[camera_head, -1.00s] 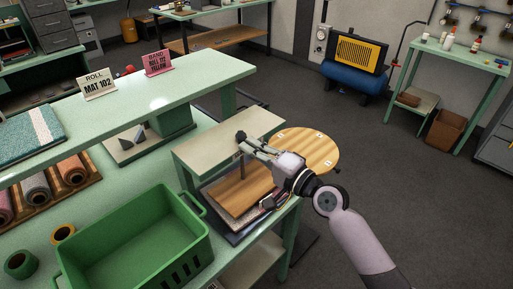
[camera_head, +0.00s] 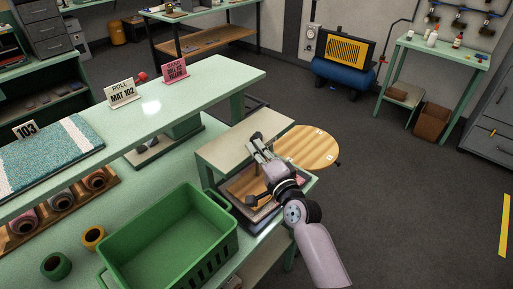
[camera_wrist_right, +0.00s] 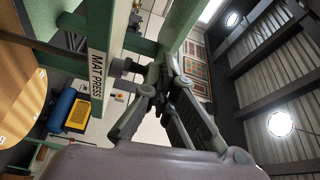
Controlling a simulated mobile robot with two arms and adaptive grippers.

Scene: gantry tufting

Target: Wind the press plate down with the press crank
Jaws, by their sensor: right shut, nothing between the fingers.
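The mat press stands at the right end of the green bench, with a pale top beam (camera_head: 222,140) and a wooden plate (camera_head: 240,188) below it, partly hidden by my arm. In the right wrist view a green beam carries the label MAT PRESS (camera_wrist_right: 97,72). My right gripper (camera_head: 256,140) is shut and empty, in front of the top beam. In the right wrist view its fingers (camera_wrist_right: 161,68) meet beside a dark knob-like part (camera_wrist_right: 117,67), apparently of the press; I cannot tell whether they touch or whether it belongs to the crank. My left gripper is out of view.
A round wooden top (camera_head: 312,148) stands just behind and right of the press. A green crate (camera_head: 165,240) is on the bench to the left. A green shelf (camera_head: 200,90) with signs runs above the bench. The floor at right is clear.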

